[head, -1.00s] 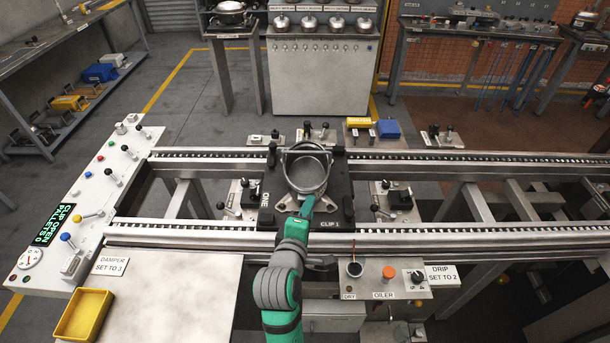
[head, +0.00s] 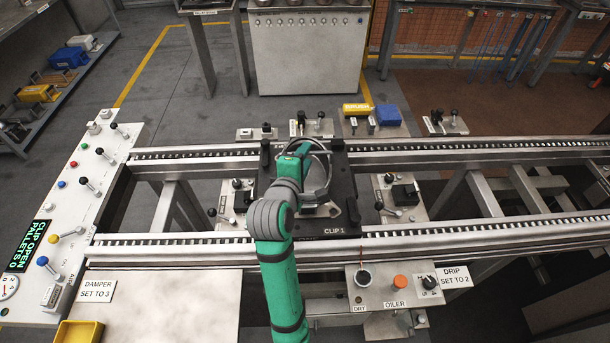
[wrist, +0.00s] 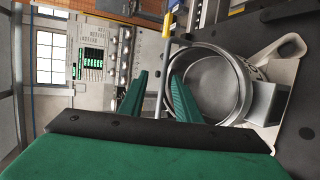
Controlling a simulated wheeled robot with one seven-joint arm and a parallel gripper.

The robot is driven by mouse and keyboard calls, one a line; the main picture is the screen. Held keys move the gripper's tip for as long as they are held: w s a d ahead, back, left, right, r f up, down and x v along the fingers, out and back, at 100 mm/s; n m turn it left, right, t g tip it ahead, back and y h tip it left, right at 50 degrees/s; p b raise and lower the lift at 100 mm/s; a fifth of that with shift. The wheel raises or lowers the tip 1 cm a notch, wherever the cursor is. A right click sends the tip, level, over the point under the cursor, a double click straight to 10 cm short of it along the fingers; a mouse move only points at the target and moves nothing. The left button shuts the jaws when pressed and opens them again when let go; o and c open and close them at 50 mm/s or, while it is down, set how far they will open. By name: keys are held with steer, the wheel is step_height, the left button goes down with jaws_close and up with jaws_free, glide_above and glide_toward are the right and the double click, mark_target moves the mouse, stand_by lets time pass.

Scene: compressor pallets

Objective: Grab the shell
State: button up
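The shell is a round, open metal cup (head: 325,188) on the dark pallet marked CLIP 1 (head: 345,222). My arm hides its left part in the head view. In the wrist view the shell (wrist: 205,85) is seen from above, with its hollow inside showing. My gripper (wrist: 160,78) is open, with two green fingers apart. The right finger overlaps the shell's near-left rim in the picture; I cannot tell if it touches. A thin grey rod with a yellow end (wrist: 167,25) shows between the fingers. In the head view my gripper (head: 298,150) is over the shell.
The pallet sits across two conveyor rails (head: 450,236). Levers stand around it, including a block on the right (head: 402,195). A control panel (head: 85,190) is on the left, its display reading CLIP OPEN, PALLETS 0. A yellow tray (head: 80,332) is at the lower left.

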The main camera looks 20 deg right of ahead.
steer(key=shift+a+f+x, duration=0.1)
steer(key=shift+x, duration=1.2)
steer(key=shift+a+f+x, duration=0.15)
steer(key=shift+x, duration=1.1)
steer(key=shift+a+f+x, duration=0.1)
steer(key=shift+x, duration=1.2)
steer(key=shift+w, duration=0.1)
jaws_close()
steer(key=shift+r, duration=0.2)
